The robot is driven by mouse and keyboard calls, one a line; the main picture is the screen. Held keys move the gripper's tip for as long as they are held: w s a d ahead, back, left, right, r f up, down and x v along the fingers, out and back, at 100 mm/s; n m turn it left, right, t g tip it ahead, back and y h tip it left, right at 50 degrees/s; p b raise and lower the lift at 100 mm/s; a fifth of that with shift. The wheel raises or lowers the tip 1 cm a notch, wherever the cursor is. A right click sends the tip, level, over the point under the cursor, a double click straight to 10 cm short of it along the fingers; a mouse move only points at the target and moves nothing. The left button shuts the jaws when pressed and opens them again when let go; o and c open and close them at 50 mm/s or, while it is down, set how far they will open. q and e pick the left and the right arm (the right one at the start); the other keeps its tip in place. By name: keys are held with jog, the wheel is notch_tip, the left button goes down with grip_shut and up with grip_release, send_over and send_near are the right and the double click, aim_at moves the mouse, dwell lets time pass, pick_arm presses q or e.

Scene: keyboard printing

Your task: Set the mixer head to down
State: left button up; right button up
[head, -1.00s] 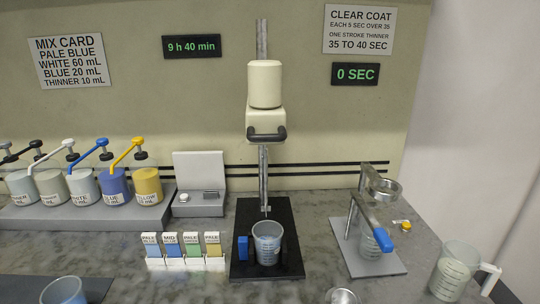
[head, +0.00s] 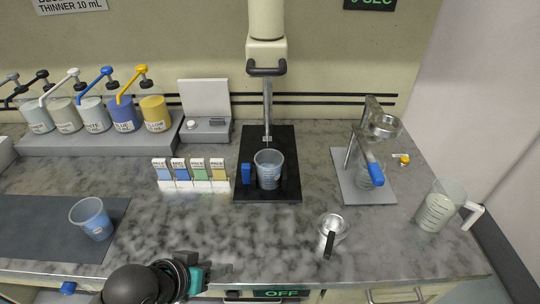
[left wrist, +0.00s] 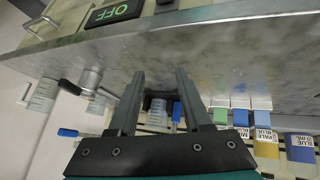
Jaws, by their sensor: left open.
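The mixer head (head: 266,20) is a cream housing with a dark handle (head: 266,68) on its lower front, on a column at the back of the bench. My left gripper (head: 196,277) is at the front edge of the bench, well below and in front of the mixer. In the left wrist view its two fingers (left wrist: 160,85) are apart with nothing between them. My right gripper is not in view.
Pump jars (head: 123,114) stand at the back left, small colour cards (head: 190,172) left of the mixer. A cup (head: 92,218) stands on the dark mat (head: 40,232). A metal cup (head: 332,234), a funnel stand (head: 365,178) and a clear jug (head: 438,207) are at the right.

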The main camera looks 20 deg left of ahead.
pick_arm(q)
jog(key=w+a+r+n+t+h, duration=0.1)
jog(key=w+r+n+t+h, duration=0.15)
jog(key=r, duration=0.45)
jog(key=w+a+r+n+t+h, duration=0.1)
jog(key=w+r+n+t, duration=0.2)
jog(key=r, duration=0.4)
jog(key=n+t+h, duration=0.4)
send_near(261, 74)
jog(key=p+x, duration=0.6)
jog(key=x, duration=0.4)
jog(key=shift+w+d, duration=0.4)
jog(key=shift+w, duration=0.2)
jog(key=shift+c, duration=0.4)
grip_shut()
